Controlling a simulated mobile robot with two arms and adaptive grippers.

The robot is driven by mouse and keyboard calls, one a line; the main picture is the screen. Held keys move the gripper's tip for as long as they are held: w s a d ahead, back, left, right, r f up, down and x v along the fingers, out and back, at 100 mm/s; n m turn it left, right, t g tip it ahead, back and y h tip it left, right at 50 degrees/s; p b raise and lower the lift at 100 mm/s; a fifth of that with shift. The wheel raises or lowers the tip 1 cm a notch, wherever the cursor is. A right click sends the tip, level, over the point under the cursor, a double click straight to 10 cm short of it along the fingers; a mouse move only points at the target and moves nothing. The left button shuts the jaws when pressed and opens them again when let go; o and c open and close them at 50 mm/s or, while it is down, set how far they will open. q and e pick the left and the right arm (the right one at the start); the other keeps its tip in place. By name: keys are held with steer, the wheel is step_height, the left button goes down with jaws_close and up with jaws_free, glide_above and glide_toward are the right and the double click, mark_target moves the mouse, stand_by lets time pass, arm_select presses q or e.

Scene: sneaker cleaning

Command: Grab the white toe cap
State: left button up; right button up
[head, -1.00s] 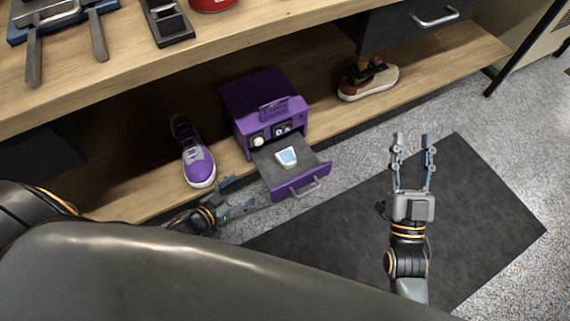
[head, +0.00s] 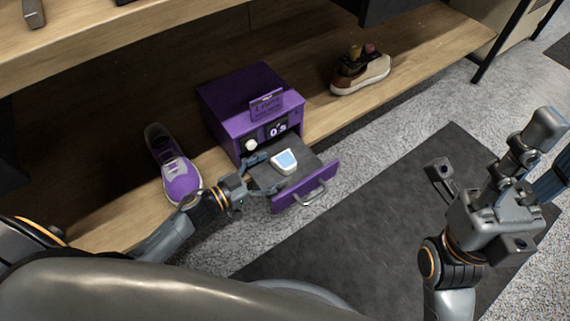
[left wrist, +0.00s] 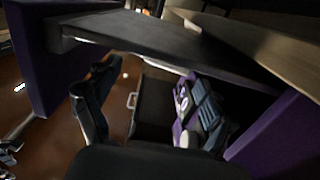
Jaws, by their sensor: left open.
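A small white piece with a pale blue face, which looks like the white toe cap (head: 284,161), lies on the dark floor of the open drawer (head: 264,182) of a purple box (head: 245,100). My left gripper (head: 258,178) is at the drawer's left side, left of the white piece and apart from it. In the left wrist view its two fingers (left wrist: 152,105) are spread with nothing held between them. I cannot make out the white piece there. My right gripper (head: 490,205) is at the right of the head view, over the mat; its jaws are unclear.
A purple sneaker (head: 178,176) stands left of the box on the wooden shelf (head: 325,120). A brown and cream shoe (head: 360,72) stands to the right. The drawer front with its handle (head: 312,194) juts out over the floor. A dark mat (head: 370,220) covers the floor.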

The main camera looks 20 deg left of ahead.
mark_target(277, 165)
arm_select(q)
steer(key=x, duration=0.1)
steer(key=b+x, duration=0.1)
steer(key=x, duration=0.1)
steer(key=b+x, duration=0.1)
steer(key=shift+w+a+f, duration=0.15)
steer(key=shift+w+f, duration=0.15)
steer(key=shift+w+d+r+b, duration=0.1)
steer(key=shift+w+d+b, duration=0.2)
steer(key=shift+w+d, duration=0.1)
steer(key=shift+a, duration=0.1)
steer(key=c, duration=1.3)
